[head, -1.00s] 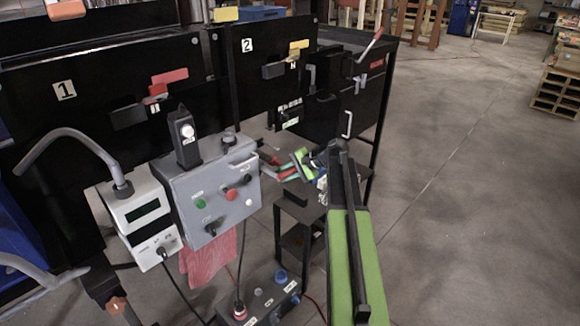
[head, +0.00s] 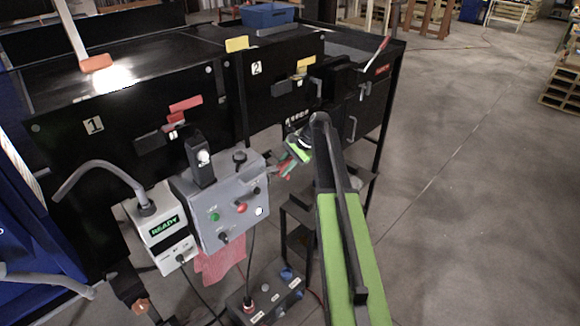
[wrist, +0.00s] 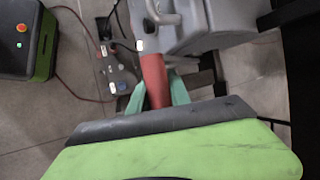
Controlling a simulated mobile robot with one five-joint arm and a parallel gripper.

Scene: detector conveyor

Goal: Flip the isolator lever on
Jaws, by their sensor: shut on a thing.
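A red handle (wrist: 153,78), which I take to be the isolator lever, sits between the jaws of my gripper (head: 293,160) in the wrist view. The teal jaws are closed on it, one on each side. It is close beside the grey control box (head: 218,203), whose side also shows at the top of the wrist view (wrist: 210,22). In the head view my arm and gripper hide most of the handle, so its mounting and exact angle cannot be told. The display unit (head: 163,232) left of the control box reads READY in green.
Black cabinet 1 (head: 95,155) and cabinet 2 (head: 260,95) stand behind the control box. A separate red-tipped lever (head: 380,50) is at the far right end. A dark box (head: 268,292) with cables lies below. Floor at right is clear.

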